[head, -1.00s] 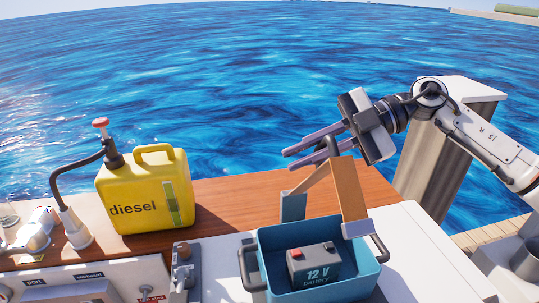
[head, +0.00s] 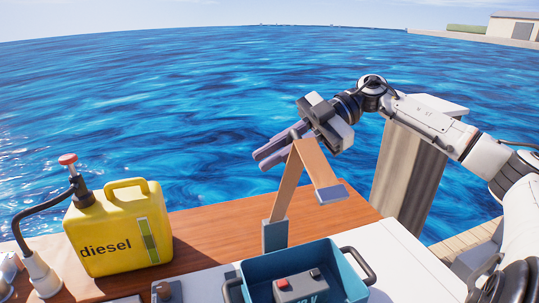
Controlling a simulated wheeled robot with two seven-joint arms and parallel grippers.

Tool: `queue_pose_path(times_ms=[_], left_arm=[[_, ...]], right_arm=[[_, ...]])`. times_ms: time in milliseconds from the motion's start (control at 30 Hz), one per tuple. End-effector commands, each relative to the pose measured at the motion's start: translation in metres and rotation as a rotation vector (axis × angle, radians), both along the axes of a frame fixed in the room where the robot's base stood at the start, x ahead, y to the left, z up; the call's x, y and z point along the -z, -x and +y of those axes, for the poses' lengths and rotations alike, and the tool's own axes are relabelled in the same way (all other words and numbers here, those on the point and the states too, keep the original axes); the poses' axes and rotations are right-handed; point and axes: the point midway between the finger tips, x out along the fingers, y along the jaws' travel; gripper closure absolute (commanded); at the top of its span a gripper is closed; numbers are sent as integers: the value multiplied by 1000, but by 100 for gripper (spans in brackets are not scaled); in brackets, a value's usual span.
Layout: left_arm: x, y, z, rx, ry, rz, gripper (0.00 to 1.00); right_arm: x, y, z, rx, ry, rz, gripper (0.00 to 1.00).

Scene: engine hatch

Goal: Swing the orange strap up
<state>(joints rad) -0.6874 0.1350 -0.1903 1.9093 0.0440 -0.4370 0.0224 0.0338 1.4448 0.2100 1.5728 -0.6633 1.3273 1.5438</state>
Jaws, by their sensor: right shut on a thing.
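The orange strap (head: 287,185) rises from a grey-blue base piece (head: 274,236) at the back edge of the blue battery box (head: 345,283). It leans slightly right, folds over at the top, and its short far part slopes down right to a grey end plate (head: 332,193), which hangs in the air above the box. My right gripper (head: 264,158) is at the fold, shut on the strap, with its fingers pointing down left. The exact contact is partly hidden by the strap. The battery (head: 300,287) sits in the box, cut off by the picture's bottom edge. My left gripper is not in view.
A yellow diesel can (head: 115,230) with a red-topped pump and dark hose stands left on the wooden deck (head: 215,228). A grey post (head: 405,175) stands behind my right arm. The box has dark handles (head: 362,264). Open water lies beyond.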

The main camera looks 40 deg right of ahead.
Motion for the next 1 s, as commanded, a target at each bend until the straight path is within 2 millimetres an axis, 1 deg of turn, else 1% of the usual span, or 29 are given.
queue_pose_path(times_ms=[33,67,100,400,533,667,767,900,1000], left_arm=[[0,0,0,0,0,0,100],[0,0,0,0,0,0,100],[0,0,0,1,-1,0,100],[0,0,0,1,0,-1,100],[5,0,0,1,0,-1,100],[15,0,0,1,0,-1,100],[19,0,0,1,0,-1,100],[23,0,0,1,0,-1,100],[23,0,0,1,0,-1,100]], right_arm=[[0,-1,0,1,1,1,100],[0,-1,0,1,1,1,86],[0,0,0,1,1,1,80],[0,0,0,-1,1,0,80],[-2,2,-7,1,1,-1,80],[-8,10,-24,4,0,-2,80],[-19,18,-42,3,-1,-2,80],[-31,28,-64,4,0,-2,80],[-38,33,-76,3,2,0,80]])
